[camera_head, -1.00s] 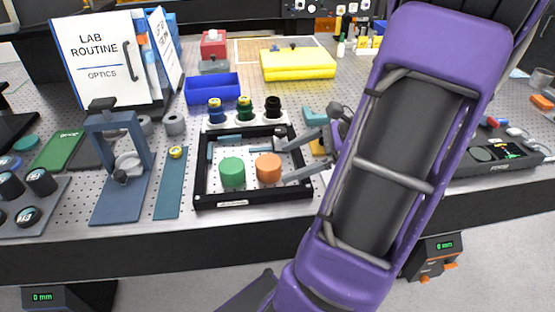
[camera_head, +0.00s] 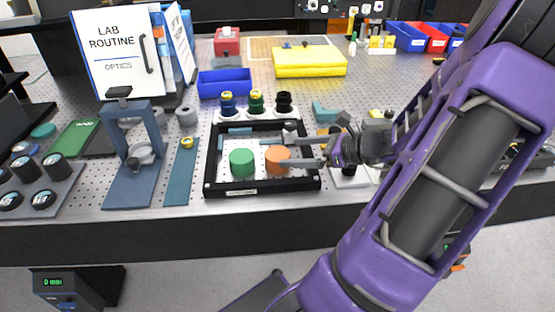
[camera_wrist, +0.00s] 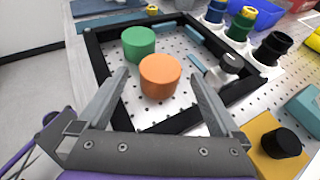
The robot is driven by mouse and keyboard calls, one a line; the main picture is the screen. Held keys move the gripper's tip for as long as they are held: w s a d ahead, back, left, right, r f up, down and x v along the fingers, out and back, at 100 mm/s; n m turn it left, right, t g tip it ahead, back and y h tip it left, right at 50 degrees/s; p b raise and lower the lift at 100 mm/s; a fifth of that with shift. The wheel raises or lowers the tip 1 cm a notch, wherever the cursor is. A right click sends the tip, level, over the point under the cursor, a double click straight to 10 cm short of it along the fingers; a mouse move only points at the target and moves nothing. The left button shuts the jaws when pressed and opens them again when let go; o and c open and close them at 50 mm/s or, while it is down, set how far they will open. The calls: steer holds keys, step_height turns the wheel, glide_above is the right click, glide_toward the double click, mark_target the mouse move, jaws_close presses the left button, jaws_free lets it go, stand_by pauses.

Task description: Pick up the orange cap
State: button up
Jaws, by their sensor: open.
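The orange cap (camera_head: 277,158) is a short cylinder standing inside a black square frame (camera_head: 262,191) on the perforated bench. The green cap (camera_head: 242,162) stands just left of it. My gripper (camera_head: 303,151) is open and reaches in from the right, its fingers over the frame's right side. In the wrist view the orange cap (camera_wrist: 160,76) lies ahead, between the lines of my two open fingers (camera_wrist: 160,90), with the green cap (camera_wrist: 139,43) behind it to the left. I cannot tell from the frames whether a finger touches the orange cap.
A black knob on a yellow plate (camera_wrist: 281,143) sits near my gripper at right. A blue stand (camera_head: 132,150) is at left.

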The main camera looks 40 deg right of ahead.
mark_target(280, 154)
steer(key=x, duration=0.3)
steer(key=b+x, duration=0.1)
steer(key=x, duration=0.1)
steer(key=shift+w+f, duration=0.25)
steer(key=shift+f, duration=0.25)
steer(key=c, duration=1.2)
steer(key=shift+o, duration=0.2)
steer(key=shift+r, duration=0.1)
